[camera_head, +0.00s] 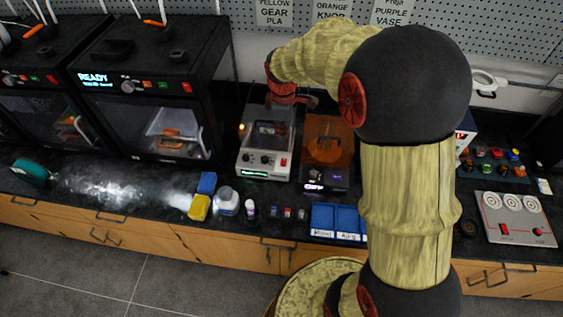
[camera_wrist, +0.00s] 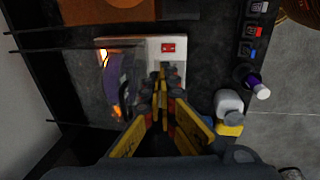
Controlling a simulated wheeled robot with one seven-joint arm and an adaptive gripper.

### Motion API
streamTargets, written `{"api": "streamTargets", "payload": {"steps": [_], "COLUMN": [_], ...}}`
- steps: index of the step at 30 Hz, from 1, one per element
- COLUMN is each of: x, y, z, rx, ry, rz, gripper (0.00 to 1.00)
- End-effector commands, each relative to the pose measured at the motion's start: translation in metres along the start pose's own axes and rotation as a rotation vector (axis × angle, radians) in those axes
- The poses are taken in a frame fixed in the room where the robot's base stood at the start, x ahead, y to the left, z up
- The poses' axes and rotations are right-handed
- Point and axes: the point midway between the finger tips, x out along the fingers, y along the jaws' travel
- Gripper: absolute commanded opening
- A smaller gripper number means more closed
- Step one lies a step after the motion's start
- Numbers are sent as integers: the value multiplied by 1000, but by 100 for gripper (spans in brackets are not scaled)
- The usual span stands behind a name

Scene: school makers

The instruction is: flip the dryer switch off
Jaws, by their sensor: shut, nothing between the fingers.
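A white bench unit (camera_head: 265,165) stands in the middle of the bench, with knobs, a lit green display and a small red switch (camera_head: 284,162) at its front right. To its right is a dark unit with an orange see-through lid (camera_head: 328,150) and a lit purple display (camera_head: 315,187). I cannot tell for sure which is the dryer. In the wrist view the red switch (camera_wrist: 168,48) lies on the white panel, beyond my gripper (camera_wrist: 163,78). My gripper is shut and empty above the white unit, its tips apart from the switch in the picture. The switch's position is too small to read.
Blue bins (camera_head: 335,222) lie to the right. Black printers (camera_head: 150,85) stand left. A panel with dials (camera_head: 515,218) is at far right.

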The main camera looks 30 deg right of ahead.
Motion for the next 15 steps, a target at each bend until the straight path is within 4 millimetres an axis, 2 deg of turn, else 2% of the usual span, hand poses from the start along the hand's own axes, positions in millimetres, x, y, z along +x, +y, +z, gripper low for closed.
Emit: {"api": "streamTargets", "payload": {"steps": [4,15], "x": [-2,1], "y": [-10,-11], "z": [8,8], "rx": [4,8], "ry": [-23,-24], "rz": [-24,-27], "gripper": [0,0]}}
